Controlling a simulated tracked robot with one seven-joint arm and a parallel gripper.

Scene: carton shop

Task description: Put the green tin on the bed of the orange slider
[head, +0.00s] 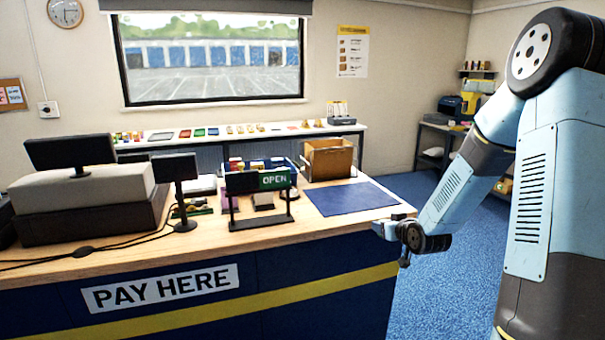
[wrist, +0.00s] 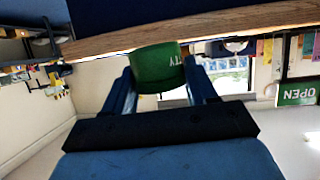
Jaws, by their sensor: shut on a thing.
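The green tin (wrist: 156,76) with pale lettering is between the two fingers of my gripper (wrist: 159,67) in the wrist view, which looks upside down. My gripper is shut on it. In the head view my gripper (head: 404,258) hangs just off the right end of the counter, around the level of its top, and the tin cannot be made out there. I cannot make out an orange slider with a bed in either view.
The wooden counter (head: 290,227) holds a blue mat (head: 350,199) at its right end, clear of objects. A brown open box (head: 328,158) and a green OPEN sign (head: 274,179) stand beyond and left of it. Blue carpet (head: 440,285) lies open right of the counter.

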